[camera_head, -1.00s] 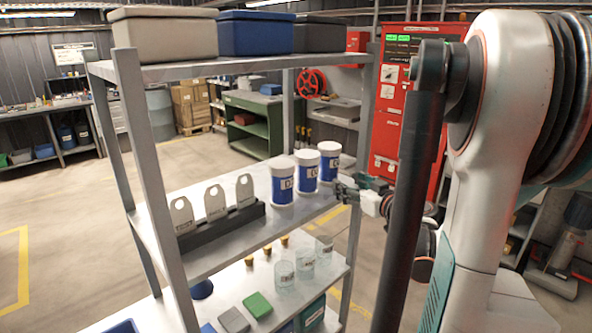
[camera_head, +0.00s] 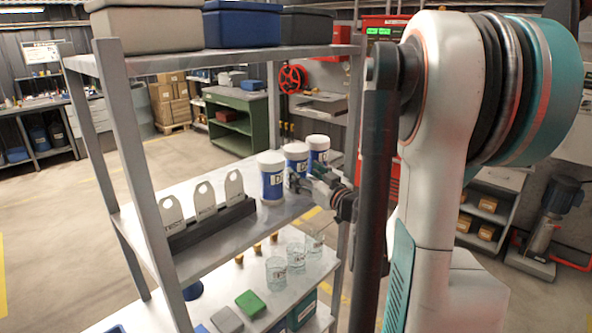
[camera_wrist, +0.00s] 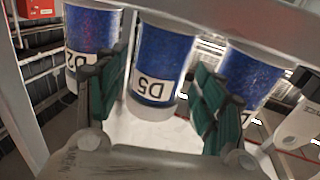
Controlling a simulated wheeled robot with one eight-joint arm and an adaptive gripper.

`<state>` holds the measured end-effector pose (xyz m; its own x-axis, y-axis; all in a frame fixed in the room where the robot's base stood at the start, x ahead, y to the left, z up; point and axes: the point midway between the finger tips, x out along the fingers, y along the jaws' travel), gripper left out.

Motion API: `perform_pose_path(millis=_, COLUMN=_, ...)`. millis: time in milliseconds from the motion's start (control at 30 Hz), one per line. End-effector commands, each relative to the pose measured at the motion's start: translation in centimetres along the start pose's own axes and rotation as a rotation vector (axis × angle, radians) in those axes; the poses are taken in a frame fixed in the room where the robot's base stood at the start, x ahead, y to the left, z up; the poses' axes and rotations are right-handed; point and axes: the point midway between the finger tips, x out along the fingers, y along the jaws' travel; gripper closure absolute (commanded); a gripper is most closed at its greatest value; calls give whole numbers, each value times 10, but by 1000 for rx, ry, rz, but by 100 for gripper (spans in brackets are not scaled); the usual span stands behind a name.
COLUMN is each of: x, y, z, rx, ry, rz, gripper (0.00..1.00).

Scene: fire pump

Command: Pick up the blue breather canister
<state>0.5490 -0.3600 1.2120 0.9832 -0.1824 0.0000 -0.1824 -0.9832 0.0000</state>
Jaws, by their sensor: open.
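Three blue canisters with white lids stand in a row on the middle shelf: the near one (camera_head: 271,180), the middle one (camera_head: 296,158) and the far one (camera_head: 318,150). My gripper (camera_head: 297,181) is at the row's right side, by the middle canister. In the wrist view, my gripper (camera_wrist: 157,103) is open, with its green-padded fingers apart and the middle canister (camera_wrist: 160,62) in line with the gap. That canister's label seems to read D5, upside down. The left canister (camera_wrist: 92,35) and right canister (camera_wrist: 243,75) stand just outside the fingers. Contact cannot be told.
A black rack with several grey tags (camera_head: 205,203) stands on the same shelf, left of the canisters. Glass beakers (camera_head: 296,255) and small blocks (camera_head: 250,303) sit on the lower shelf. Lidded boxes (camera_head: 243,25) rest on top. A shelf post (camera_head: 351,130) rises behind my arm.

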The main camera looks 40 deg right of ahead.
Motion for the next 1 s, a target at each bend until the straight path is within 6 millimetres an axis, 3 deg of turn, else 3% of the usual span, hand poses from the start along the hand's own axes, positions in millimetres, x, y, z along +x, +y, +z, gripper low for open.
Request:
perform_pose_path(millis=400, x=48, y=-2, z=4, rx=0, ry=0, rz=-1, gripper=37)
perform_pose_path(millis=633, x=51, y=-1, z=3, rx=0, ry=0, rz=0, gripper=37)
perform_pose_path(millis=800, x=51, y=-1, z=3, rx=0, ry=0, rz=0, gripper=73)
perform_pose_path(millis=1000, x=50, y=-1, z=3, rx=0, ry=0, rz=0, gripper=76)
